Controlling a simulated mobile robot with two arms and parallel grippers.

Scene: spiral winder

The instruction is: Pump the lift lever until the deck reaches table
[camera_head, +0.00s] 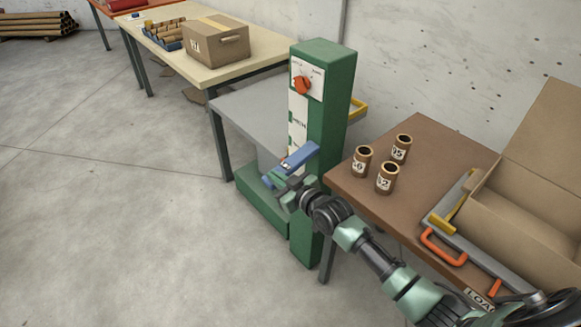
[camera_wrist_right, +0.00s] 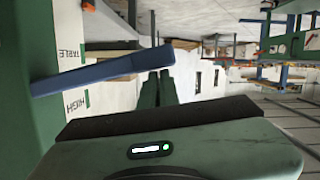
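The green lift column (camera_head: 330,110) stands between two tables, with an orange knob (camera_head: 303,85) and a white marked scale (camera_head: 297,128) on its face. The grey deck (camera_head: 255,108) sits left of the column, a little below or near the tan tabletop. The blue lever (camera_head: 301,155) sticks out from the column, and it crosses the right wrist view (camera_wrist_right: 105,72). My right gripper (camera_head: 287,186) is just below the lever in the head view. In the wrist view its fingers (camera_wrist_right: 158,76) are close together, tips by the lever's free end; contact is unclear. My left gripper is out of view.
The brown table (camera_head: 425,135) at right holds several labelled cores, a tool with orange handle (camera_head: 443,248) and an open carton (camera_head: 520,225). The tan table (camera_head: 188,68) behind holds a carton (camera_head: 217,42) and blue tray. Floor at left is free.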

